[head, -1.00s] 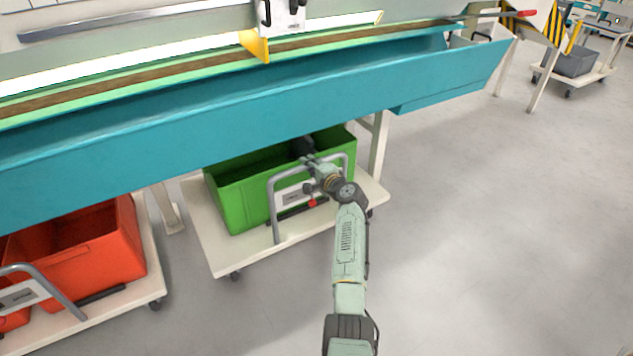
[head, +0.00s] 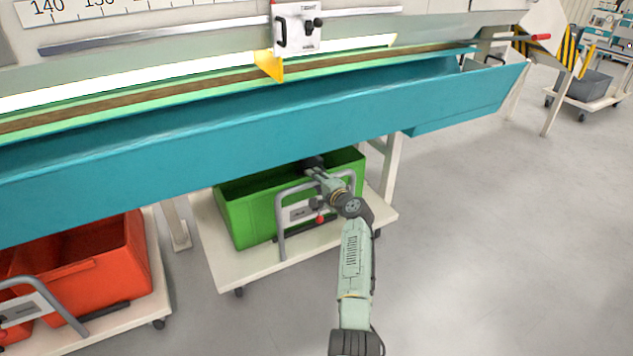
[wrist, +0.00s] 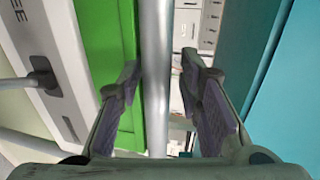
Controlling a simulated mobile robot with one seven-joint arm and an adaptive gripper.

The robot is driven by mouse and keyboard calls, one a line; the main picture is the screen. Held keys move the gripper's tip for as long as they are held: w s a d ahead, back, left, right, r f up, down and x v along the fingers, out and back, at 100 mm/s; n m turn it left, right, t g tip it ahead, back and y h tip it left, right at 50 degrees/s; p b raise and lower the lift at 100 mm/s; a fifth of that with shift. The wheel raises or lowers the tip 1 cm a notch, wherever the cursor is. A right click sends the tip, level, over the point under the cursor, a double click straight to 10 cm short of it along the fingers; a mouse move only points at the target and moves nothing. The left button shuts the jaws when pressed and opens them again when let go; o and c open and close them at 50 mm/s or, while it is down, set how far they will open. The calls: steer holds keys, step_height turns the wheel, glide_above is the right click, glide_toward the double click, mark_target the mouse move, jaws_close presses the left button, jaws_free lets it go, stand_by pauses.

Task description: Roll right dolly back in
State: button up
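The right dolly is a cream platform (head: 215,263) on casters under the bench. It carries a green bin (head: 247,218). A grey tube handle (head: 280,222) with a white label plate stands at its front. My gripper (head: 313,168) reaches over the top of the handle towards the bin. In the wrist view, my gripper (wrist: 160,75) has its two fingers apart, one on each side of the grey bar (wrist: 157,40). A gap shows beside the right finger. The left finger is close to the bar; contact is unclear. The head view hides the fingertips.
A teal trough (head: 260,130) overhangs the dolly. A bench leg (head: 392,170) stands right of the bin, another (head: 173,222) left of the dolly. A second dolly with a red bin (head: 110,270) is at left. Open grey floor (head: 480,230) lies to the right.

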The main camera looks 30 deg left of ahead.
steer(key=shift+o, duration=0.3)
steer(key=shift+d, duration=0.15)
steer(key=v, duration=1.2)
